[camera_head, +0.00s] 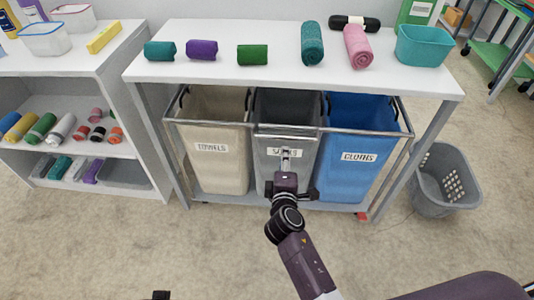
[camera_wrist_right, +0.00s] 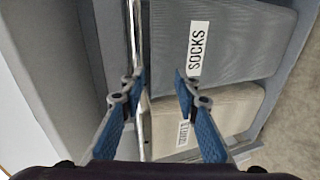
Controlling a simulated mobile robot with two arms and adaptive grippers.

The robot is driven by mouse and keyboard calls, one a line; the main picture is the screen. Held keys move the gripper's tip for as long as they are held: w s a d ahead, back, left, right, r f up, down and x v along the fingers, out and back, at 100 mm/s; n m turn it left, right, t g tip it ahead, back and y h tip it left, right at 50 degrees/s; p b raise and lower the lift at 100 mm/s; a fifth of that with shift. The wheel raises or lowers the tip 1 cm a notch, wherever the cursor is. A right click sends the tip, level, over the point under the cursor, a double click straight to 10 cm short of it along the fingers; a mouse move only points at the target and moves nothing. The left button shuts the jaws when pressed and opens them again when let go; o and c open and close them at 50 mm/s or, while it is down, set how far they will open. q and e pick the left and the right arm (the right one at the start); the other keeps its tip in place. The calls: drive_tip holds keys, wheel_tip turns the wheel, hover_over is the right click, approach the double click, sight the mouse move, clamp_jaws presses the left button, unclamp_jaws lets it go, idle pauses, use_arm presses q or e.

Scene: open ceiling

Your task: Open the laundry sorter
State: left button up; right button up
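The laundry sorter has a metal frame (camera_head: 180,150) and stands under a white table. It holds a beige TOWELS bin (camera_head: 221,168), a grey SOCKS bin (camera_head: 268,108) and a blue CLOTHS bin (camera_head: 352,178). A metal front rail (camera_head: 225,125) crosses the bins near their tops. My right gripper (camera_head: 286,158) is at the SOCKS bin's front, partly covering its label. In the right wrist view its two blue-padded fingers (camera_wrist_right: 158,88) are open. The rail (camera_wrist_right: 137,50) runs between them, closer to the left finger; contact is unclear. Only a small dark part, possibly my left gripper, shows at the head view's bottom edge.
Rolled cloths and a teal tub (camera_head: 423,46) stand on the white table (camera_head: 210,72) above the sorter. A white shelf (camera_head: 65,62) is close on the left. A grey basket (camera_head: 440,185) stands on the floor at right. The floor in front is clear.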

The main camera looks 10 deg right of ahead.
sight(285, 139)
drive_tip(key=shift+t+h, duration=0.3)
drive_tip(key=w, duration=0.2)
drive_tip(key=w+d+r+b, duration=0.1)
drive_tip(key=w, duration=0.3)
drive_tip(key=shift+w+d+r, duration=0.3)
drive_tip(key=shift+w+r, duration=0.05)
drive_tip(key=shift+w, duration=0.05)
drive_tip(key=shift+w+d+f+b, duration=0.2)
drive_tip(key=shift+w+b, duration=0.1)
drive_tip(key=shift+w, duration=0.25)
use_arm(q)
wheel_tip(285, 139, up, 6)
drive_tip(key=a, duration=0.1)
drive_tip(key=shift+s+r, duration=0.15)
drive_tip(key=shift+s, duration=0.2)
drive_tip(key=shift+a, duration=0.1)
use_arm(e)
drive_tip(key=shift+r, duration=0.1)
clamp_jaws()
